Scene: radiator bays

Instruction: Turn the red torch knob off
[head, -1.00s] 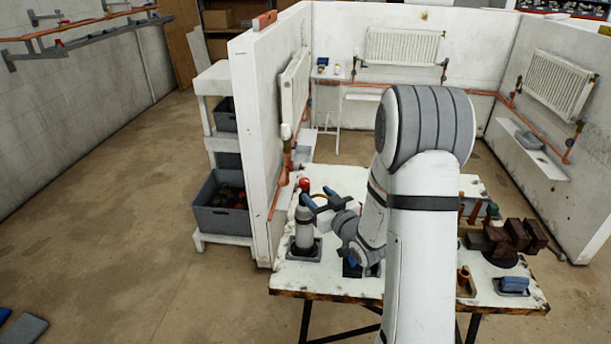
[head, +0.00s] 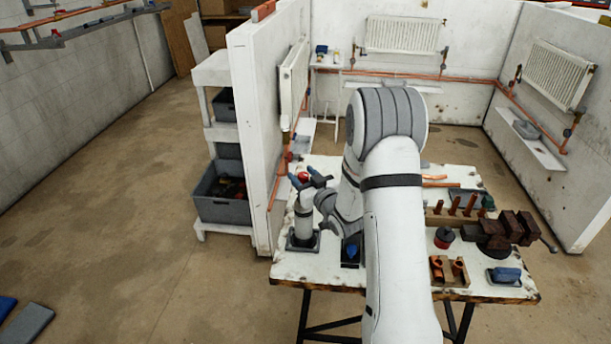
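The torch (head: 303,222) is a pale upright cylinder in a dark square base at the left front of the workbench (head: 333,278). Its red knob (head: 303,176) shows at the top. My gripper (head: 308,181) is at the top of the torch, with its two blue-tipped fingers spread apart. The knob appears between or just behind the fingertips; I cannot tell whether they touch it. Part of the torch top is hidden by the gripper.
A white partition wall (head: 258,150) stands close left of the torch. Right of my arm are a wooden rack (head: 470,212), a red and black round item (head: 444,237), a vise (head: 503,236) and a blue-topped item (head: 505,275). A grey bin (head: 220,209) is beyond the wall.

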